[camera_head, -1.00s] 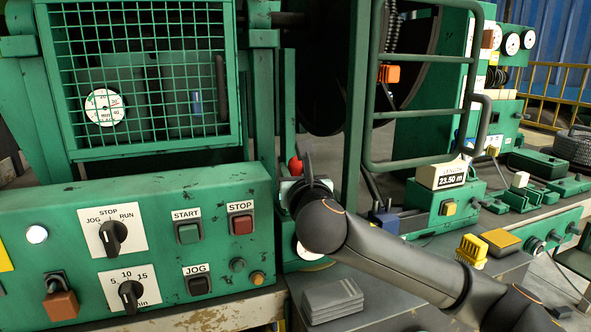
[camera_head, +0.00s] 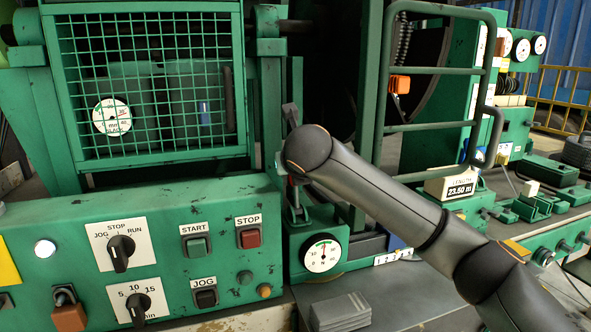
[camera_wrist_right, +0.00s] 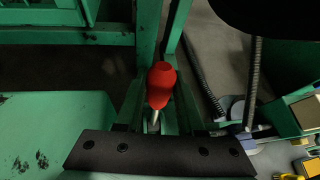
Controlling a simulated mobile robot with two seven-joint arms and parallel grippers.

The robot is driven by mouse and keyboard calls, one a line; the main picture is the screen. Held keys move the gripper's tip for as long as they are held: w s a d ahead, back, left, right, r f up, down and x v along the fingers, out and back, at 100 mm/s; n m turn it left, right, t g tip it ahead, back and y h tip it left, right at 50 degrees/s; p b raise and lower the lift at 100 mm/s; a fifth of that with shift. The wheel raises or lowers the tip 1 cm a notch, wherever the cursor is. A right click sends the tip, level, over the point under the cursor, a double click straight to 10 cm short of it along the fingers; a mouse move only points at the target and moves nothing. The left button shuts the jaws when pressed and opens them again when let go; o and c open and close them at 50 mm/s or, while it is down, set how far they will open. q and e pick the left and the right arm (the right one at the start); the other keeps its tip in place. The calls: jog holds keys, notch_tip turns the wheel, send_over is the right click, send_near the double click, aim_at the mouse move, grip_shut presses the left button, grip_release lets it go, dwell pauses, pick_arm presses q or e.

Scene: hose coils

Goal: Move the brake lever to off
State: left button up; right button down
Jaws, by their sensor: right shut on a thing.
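The brake lever has a red knob (camera_wrist_right: 161,85) on a short metal stem, seen in the middle of the right wrist view. In the head view my right wrist hides most of the knob. Part of the lever's stem (camera_head: 297,200) shows below the wrist, above a green housing with a round gauge (camera_head: 323,253). My right gripper (camera_head: 288,125) is at the lever and shut on it. Its fingers are mostly hidden behind my wrist, and its dark plate (camera_wrist_right: 160,153) crosses the bottom of the wrist view. My left gripper is not in view.
A green control panel (camera_head: 170,215) with knobs and buttons stands left of the lever. A mesh guard (camera_head: 150,80) is above it. A green tubular gate (camera_head: 430,70) stands to the right. Grey plates (camera_head: 340,312) lie on the bench below my arm.

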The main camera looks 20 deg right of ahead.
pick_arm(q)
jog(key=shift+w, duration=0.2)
pick_arm(e)
jog(key=shift+w+f, duration=0.2)
jog(key=shift+w, duration=0.35)
jog(key=c, duration=0.5)
grip_release()
jog(key=shift+w+f, duration=0.1)
jog(key=shift+w, duration=0.05)
pick_arm(q)
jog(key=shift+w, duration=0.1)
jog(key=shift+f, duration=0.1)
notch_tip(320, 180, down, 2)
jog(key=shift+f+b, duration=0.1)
jog(key=shift+b, duration=1)
pick_arm(e)
jog(key=v, duration=1.2)
jog(key=shift+s+a, duration=0.1)
jog(key=shift+s, duration=0.25)
